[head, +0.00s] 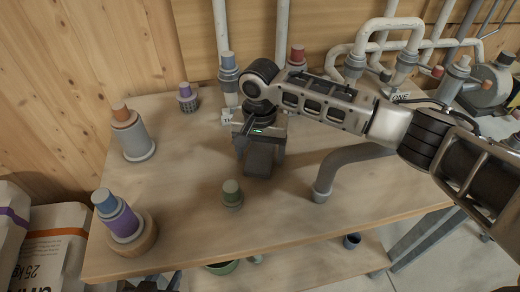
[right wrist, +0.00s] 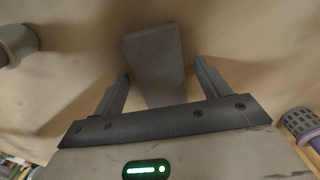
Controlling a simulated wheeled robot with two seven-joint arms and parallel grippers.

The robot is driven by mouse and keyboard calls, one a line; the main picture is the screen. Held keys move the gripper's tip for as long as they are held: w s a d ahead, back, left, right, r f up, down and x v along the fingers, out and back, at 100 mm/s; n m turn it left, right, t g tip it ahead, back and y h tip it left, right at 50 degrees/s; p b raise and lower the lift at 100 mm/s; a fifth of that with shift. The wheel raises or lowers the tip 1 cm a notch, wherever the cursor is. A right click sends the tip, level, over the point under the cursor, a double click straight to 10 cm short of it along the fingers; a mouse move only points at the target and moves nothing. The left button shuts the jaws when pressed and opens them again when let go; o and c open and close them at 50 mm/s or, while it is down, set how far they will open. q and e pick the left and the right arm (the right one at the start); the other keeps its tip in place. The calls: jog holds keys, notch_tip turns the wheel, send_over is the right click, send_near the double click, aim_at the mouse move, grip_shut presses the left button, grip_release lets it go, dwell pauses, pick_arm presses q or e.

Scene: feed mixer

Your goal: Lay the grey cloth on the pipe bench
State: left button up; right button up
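The grey cloth (head: 259,161) is a small dark grey folded strip over the wooden pipe bench (head: 310,225), in the middle of the head view. It also shows in the right wrist view (right wrist: 155,62), between the fingers. My right gripper (head: 261,150) points down over the bench with one finger on each side of the cloth. In the right wrist view the fingers (right wrist: 161,80) stand apart, with a gap visible on both sides of the cloth. I cannot tell whether the cloth lies flat on the bench. My left gripper is out of view.
A green-capped stub (head: 232,194) stands just in front of the cloth. Capped grey pipes (head: 133,135) and a purple one (head: 118,217) stand at left. A bent grey pipe (head: 325,180) rises at right. White pipes line the wall. The front middle is clear.

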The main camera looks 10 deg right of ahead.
aim_at(260, 155)
jog(key=shift+r, duration=0.15)
notch_tip(260, 155, up, 12)
jog(key=shift+b, duration=0.3)
jog(key=shift+s, duration=0.1)
dwell(0.4)
